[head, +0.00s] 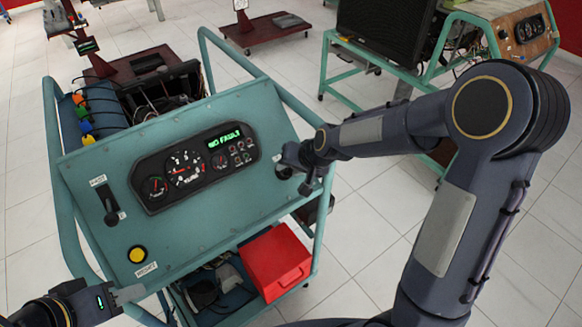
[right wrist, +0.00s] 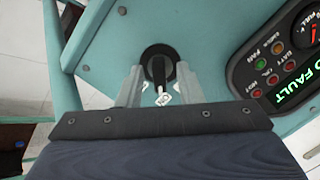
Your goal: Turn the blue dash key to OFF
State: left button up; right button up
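The dash key (right wrist: 158,68) shows in the right wrist view as a dark grip in a round black switch on the teal panel (head: 222,118). A small pale tag hangs below it. No blue shows on it. My right gripper (right wrist: 158,88) is open, with one finger on each side of the key and gaps visible between. In the head view my right gripper (head: 290,160) hides most of the switch at the panel's right side. My left gripper (head: 128,294) is low at the left, near the panel's front corner; its finger opening is not clear.
The gauge cluster (head: 195,167) reads "NO FAULT" in green. A lever (head: 110,205) and a yellow button (head: 137,254) are on the panel's left. Teal frame rails surround the panel. A red box (head: 275,262) sits below. A second trainer (head: 440,50) stands behind right.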

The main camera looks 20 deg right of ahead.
jog(key=shift+c, duration=0.2)
grip_shut()
jog(key=shift+n, duration=0.4)
jog(key=n, duration=0.3)
jog(key=shift+a+h, duration=0.1)
jog(key=shift+h, duration=0.3)
jog(key=shift+a+n+h+b, duration=0.1)
jog(key=shift+n+h+b, duration=0.3)
jog(key=shift+n+b, duration=1.3)
jog(key=shift+n+p, duration=0.7)
jog(key=shift+n, duration=0.1)
jog(key=shift+o, duration=0.2)
grip_release()
